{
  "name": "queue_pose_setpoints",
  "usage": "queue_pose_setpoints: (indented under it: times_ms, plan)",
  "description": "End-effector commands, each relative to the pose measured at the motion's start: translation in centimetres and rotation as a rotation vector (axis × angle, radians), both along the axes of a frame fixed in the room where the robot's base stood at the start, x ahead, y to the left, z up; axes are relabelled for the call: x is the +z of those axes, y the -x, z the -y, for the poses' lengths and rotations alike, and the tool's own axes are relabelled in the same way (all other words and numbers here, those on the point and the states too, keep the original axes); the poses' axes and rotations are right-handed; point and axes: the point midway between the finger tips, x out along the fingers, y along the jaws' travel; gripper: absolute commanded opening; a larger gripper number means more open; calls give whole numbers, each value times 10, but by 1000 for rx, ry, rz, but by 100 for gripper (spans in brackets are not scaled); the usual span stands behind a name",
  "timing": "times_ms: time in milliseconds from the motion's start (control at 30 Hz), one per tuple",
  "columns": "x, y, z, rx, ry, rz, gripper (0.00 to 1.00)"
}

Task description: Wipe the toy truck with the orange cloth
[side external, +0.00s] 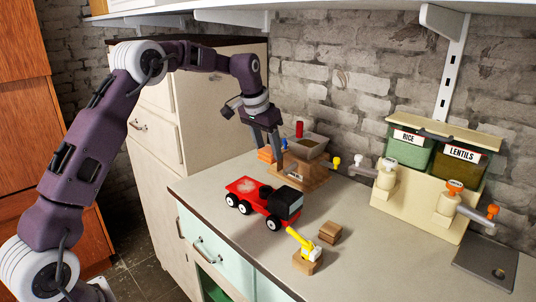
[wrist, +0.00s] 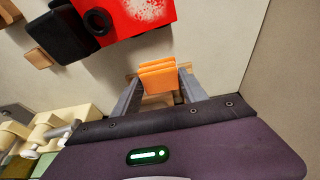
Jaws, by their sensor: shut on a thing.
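The toy truck (side external: 265,203) stands on the worktop in the side view, with a red bed, a black and red cab and white wheels. A pale smudge (side external: 249,184) marks its bed. The truck also shows at the top of the wrist view (wrist: 122,22), partly cut off, with the speckled pale mark on the red. My gripper (wrist: 161,88) is shut on the folded orange cloth (wrist: 157,74). In the side view my gripper (side external: 272,155) is behind the truck, apart from it, with the cloth (side external: 265,154) partly hidden by a finger.
A wooden grinder-like box (side external: 308,174) with a hopper stands close behind my gripper. A small yellow and white toy on a wooden block (side external: 307,262) and another block (side external: 330,232) lie near the cab. Rice and lentils dispensers (side external: 432,190) stand right. The front-left worktop is clear.

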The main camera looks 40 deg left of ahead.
Motion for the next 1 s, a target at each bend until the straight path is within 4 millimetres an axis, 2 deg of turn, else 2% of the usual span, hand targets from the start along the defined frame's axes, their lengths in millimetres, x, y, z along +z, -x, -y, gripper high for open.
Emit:
queue_pose_setpoints:
  times_ms: [33,67,200,467,567,667,1000]
  plan:
    - [0,0,0,0,0,0,11]
    - [0,0,0,0,0,0,46]
    - [0,0,0,0,0,0,19]
    - [-1,0,0,1,0,0,18]
    - [0,4,0,55,0,-1,18]
    - [3,16,-3,246,-2,0,18]
    - [24,75,-27,1254,-4,2,18]
